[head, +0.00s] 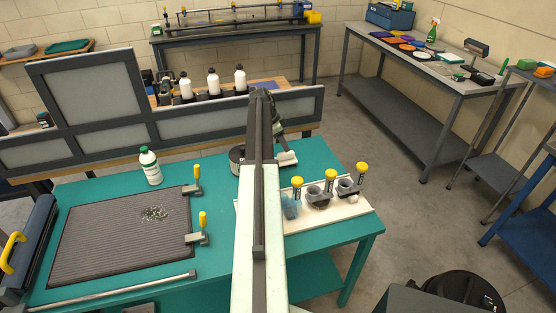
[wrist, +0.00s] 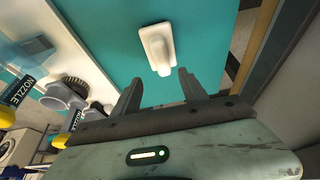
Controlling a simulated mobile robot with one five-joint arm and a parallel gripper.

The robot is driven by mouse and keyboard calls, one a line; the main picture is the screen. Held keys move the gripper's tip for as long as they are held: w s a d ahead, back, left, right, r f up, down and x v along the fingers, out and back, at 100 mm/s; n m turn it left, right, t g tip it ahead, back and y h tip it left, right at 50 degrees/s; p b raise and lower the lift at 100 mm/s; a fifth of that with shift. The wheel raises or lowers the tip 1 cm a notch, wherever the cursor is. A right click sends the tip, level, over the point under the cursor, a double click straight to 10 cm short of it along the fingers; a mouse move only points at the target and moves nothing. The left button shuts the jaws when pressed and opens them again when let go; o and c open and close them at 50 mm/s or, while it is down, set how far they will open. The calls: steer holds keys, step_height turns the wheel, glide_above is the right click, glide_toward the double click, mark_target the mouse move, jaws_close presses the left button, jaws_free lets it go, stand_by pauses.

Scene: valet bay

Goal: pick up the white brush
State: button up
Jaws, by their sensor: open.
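The white brush (wrist: 157,48) lies on the teal bench top in the wrist view, a pale block with a raised grip along it. I cannot see its bristles. It also shows in the head view (head: 287,159), near the bench's back edge, partly behind my arm. My gripper (wrist: 158,79) is open and empty. Its two fingertips point toward the near end of the brush, apart from it. In the head view my gripper (head: 279,130) is partly hidden by my arm and sits just above and behind the brush.
A white board (head: 325,216) with yellow-topped nozzle holders stands close to the brush on the bench. A dark round item (head: 237,160) is left of my arm. A grey-framed panel (head: 200,115) stands behind the bench.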

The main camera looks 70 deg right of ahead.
mark_target(285, 153)
steer(key=shift+w+d+f+b, duration=0.1)
steer(key=shift+f+b, duration=0.45)
steer(key=shift+f, duration=0.15)
steer(key=shift+w+d+f+b, duration=0.1)
steer(key=shift+f+b, duration=0.4)
steer(key=shift+f, duration=0.15)
steer(key=b+x, duration=0.4)
steer(key=x, duration=0.1)
steer(key=shift+w+a+b, duration=0.1)
steer(key=shift+w+b, duration=0.1)
steer(key=shift+b, duration=0.2)
steer(key=shift+s+f, duration=0.15)
steer(key=shift+r, duration=0.2)
jaws_close()
